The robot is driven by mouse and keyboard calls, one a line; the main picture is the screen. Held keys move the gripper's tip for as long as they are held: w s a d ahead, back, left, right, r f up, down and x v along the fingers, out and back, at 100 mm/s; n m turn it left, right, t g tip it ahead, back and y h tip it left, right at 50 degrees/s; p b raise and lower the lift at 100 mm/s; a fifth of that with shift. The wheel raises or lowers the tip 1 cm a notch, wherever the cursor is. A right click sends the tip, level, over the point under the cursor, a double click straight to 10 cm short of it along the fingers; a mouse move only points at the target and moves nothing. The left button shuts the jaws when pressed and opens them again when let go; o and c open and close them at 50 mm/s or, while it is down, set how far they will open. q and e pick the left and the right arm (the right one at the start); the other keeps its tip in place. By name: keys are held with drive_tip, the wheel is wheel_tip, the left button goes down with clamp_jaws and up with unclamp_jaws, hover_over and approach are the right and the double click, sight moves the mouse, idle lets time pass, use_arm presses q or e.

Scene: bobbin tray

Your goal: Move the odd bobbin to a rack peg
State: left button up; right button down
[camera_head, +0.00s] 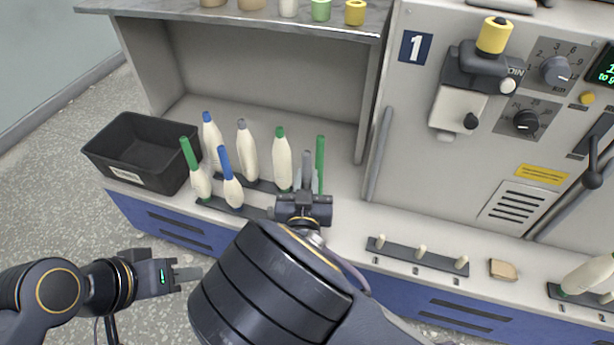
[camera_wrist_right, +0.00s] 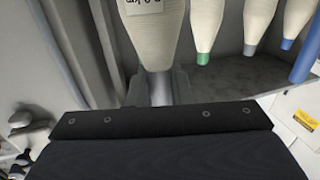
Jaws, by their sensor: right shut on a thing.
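My right gripper (camera_head: 307,183) is at the right end of the bobbin group, its fingers shut on a bobbin. The cream, labelled body of a bobbin (camera_wrist_right: 152,35) shows close in front of the fingers in the right wrist view. A green tube (camera_head: 320,160) rises beside the fingers; its lower part is hidden. Cream bobbins stand near: green-tipped (camera_head: 282,165) and grey-tipped (camera_head: 249,155) at the back, blue-tipped (camera_head: 213,143), and front ones with green (camera_head: 200,183) and blue (camera_head: 232,192) tubes. The rack (camera_head: 400,250) has three bare pegs. My left gripper (camera_head: 187,274) is empty; its opening is unclear.
A black bin (camera_head: 135,160) stands left of the bobbins. A small tan block (camera_head: 503,270) lies right of the rack. Another cream bobbin (camera_head: 590,274) lies over a holder at the far right. A shelf (camera_head: 240,22) overhangs the bobbins; a machine panel rises behind the rack.

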drive_tip(key=shift+f+b, duration=0.85)
drive_tip(key=shift+f, duration=0.6)
idle(0.3)
drive_tip(key=shift+f+b, duration=0.65)
drive_tip(key=c, duration=1.6)
unclamp_jaws()
drive_tip(key=shift+s+a, duration=0.1)
drive_tip(key=shift+s, duration=0.1)
drive_tip(key=shift+s+a, duration=0.2)
drive_tip(key=shift+s, duration=2.5)
drive_tip(key=shift+s+a, duration=0.15)
drive_tip(key=shift+s, duration=2.5)
